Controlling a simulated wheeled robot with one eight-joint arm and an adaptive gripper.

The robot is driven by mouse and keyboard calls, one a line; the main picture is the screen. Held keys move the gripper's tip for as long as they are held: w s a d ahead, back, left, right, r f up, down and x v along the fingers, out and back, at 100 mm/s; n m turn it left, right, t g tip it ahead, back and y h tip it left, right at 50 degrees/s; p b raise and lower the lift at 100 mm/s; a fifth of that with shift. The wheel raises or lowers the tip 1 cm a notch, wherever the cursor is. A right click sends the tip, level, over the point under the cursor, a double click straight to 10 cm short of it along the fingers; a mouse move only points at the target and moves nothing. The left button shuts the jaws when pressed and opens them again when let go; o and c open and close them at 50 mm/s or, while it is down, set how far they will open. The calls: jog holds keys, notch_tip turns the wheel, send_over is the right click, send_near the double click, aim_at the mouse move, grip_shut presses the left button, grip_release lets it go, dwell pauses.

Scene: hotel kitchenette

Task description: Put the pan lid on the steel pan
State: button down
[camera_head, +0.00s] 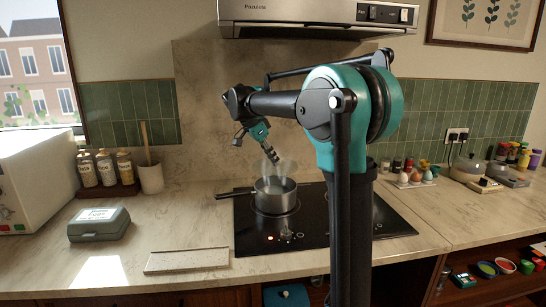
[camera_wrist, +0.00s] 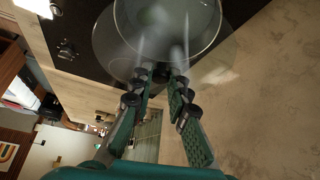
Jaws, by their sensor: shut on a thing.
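The steel pan (camera_head: 275,198) stands upright on the black hob, its dark handle pointing left. The pan lid (camera_head: 281,168) looks like pale, see-through glass and appears just above the pan, tilted, with a gap that is hard to judge. My gripper (camera_head: 274,157) is shut on the lid, over the pan. In the wrist view my gripper (camera_wrist: 163,73) has its two fingers close together at the lid (camera_wrist: 213,68), whose clear rim spreads around them.
The black hob (camera_head: 390,225) has free surface on the right. A grey-green box (camera_head: 99,225) and a pale board (camera_head: 187,261) lie to the left on the counter. The range hood (camera_head: 300,14) hangs above.

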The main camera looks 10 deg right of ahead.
aim_at(270, 166)
jog(key=shift+d+f, duration=0.15)
jog(key=shift+f, duration=2.75)
jog(key=shift+f, duration=0.45)
dwell(0.4)
jog(key=c, duration=0.9)
grip_release()
jog(key=shift+r, duration=3.5)
jog(key=shift+s, duration=0.1)
